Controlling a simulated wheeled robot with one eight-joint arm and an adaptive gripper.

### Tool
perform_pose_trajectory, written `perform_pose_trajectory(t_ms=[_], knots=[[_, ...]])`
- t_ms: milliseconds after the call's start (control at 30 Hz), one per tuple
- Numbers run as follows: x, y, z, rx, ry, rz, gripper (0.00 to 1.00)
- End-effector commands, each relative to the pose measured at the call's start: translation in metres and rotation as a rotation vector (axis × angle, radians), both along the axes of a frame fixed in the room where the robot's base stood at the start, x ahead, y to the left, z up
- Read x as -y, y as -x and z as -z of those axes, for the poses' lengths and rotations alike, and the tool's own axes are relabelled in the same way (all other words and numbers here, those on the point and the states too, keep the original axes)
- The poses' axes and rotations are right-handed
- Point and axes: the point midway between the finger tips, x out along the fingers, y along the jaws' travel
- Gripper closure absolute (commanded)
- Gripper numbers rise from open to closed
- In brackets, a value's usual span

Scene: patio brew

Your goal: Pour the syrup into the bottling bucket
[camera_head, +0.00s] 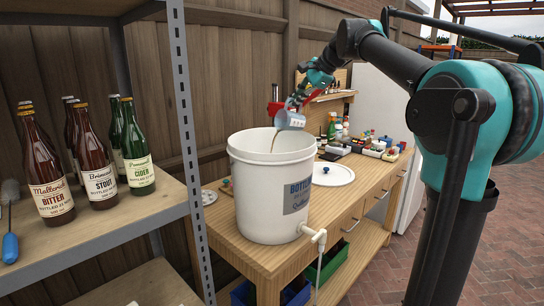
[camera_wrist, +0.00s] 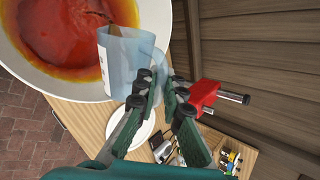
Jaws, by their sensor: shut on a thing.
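The white bottling bucket (camera_head: 262,190) stands upright and open on the wooden workbench. A small translucent jug (camera_head: 290,120) is tilted over the bucket's rim, and a thin brown stream of syrup (camera_head: 275,140) runs from it into the bucket. My gripper (camera_head: 297,98) is shut on the jug, above the back right of the rim. In the wrist view the jug (camera_wrist: 130,62) hangs over the bucket (camera_wrist: 85,92), its handle side between my fingers (camera_wrist: 158,98). Reddish-orange liquid (camera_wrist: 60,35) covers the bucket's floor.
A white lid (camera_head: 333,174) lies on the workbench (camera_head: 345,205) right of the bucket. A tap with a hose (camera_head: 318,240) sticks out at the bucket's lower right. Bottles stand on a shelf (camera_head: 110,215) at left. Small items crowd the bench's far end.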

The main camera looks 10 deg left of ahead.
Motion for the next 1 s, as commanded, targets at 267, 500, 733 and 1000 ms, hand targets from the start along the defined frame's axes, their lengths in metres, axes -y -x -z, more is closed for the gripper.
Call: perform_pose_trajectory(t_ms=[267,500,733,1000], knots=[[-0.006,0.005,-0.002,0.019,0.026,-0.001,1.0],[-0.01,0.009,-0.004,0.037,0.049,-0.002,1.0],[-0.014,0.012,-0.006,0.055,0.071,-0.003,1.0],[-0.017,0.014,-0.007,0.075,0.096,-0.003,1.0]])
